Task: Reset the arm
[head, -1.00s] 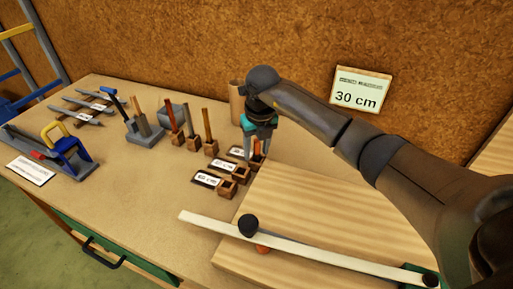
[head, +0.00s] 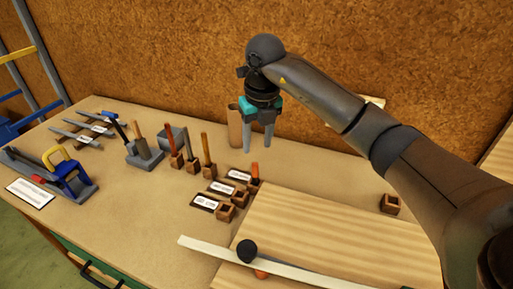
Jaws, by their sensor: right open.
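My right gripper (head: 257,142) hangs above the back of the bench, its two grey fingers apart and pointing down, with nothing between them. Its arm comes in from the right and crosses in front of the cork wall. Just below and beside the fingers, a short orange-handled tool (head: 254,175) stands in a small wooden block. My left gripper does not show in the head view.
Several wooden-handled tools (head: 207,150) stand in blocks left of my gripper. A brown cylinder (head: 235,126) stands behind. A small wooden block (head: 390,203) sits at right.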

